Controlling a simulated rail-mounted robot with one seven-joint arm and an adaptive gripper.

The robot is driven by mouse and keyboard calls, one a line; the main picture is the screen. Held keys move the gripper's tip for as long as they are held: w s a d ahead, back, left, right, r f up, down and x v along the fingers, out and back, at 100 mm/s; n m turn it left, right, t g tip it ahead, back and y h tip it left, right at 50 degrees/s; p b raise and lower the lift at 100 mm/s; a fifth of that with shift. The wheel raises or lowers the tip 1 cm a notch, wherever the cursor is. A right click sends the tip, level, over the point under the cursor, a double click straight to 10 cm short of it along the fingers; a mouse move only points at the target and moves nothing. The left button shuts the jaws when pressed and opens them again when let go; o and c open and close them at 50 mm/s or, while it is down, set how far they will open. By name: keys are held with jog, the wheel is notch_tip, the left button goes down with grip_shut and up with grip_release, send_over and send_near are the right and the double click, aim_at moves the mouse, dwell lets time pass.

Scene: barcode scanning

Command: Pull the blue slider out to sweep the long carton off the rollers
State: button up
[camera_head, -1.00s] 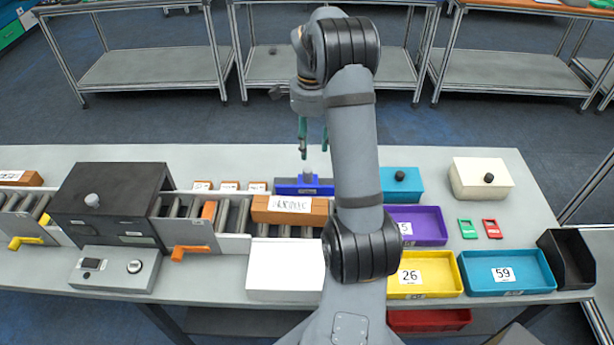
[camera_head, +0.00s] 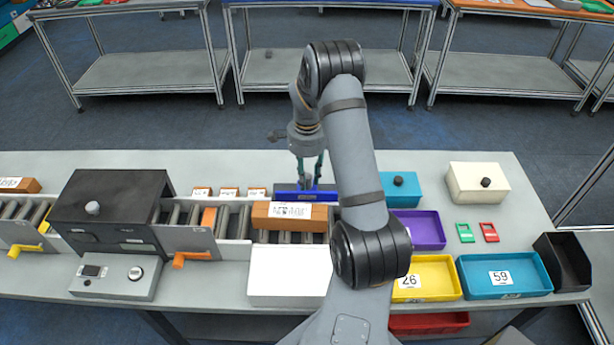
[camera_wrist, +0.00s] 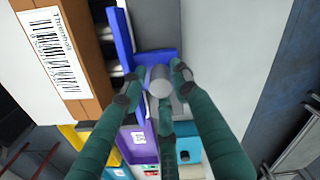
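The blue slider (camera_head: 306,194) lies behind the rollers, with a grey knob (camera_wrist: 160,82) standing on its back part. The long brown carton (camera_head: 262,217), with a white barcode label, lies across the rollers just in front of the slider. The carton also fills the upper left of the wrist view (camera_wrist: 88,50). My gripper (camera_head: 309,176) is down at the slider. Its teal fingers (camera_wrist: 156,88) are spread around the knob, and I see no clear grip on it. The knob is partly hidden by the fingers in the head view.
A black scanner box (camera_head: 112,205) straddles the rollers at left. A white box (camera_head: 290,275) stands in front of the rollers. A teal box (camera_head: 400,192) and a purple tray (camera_head: 420,230) stand to the right. The table behind the slider is clear.

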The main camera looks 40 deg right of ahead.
grip_shut()
dwell(0.8)
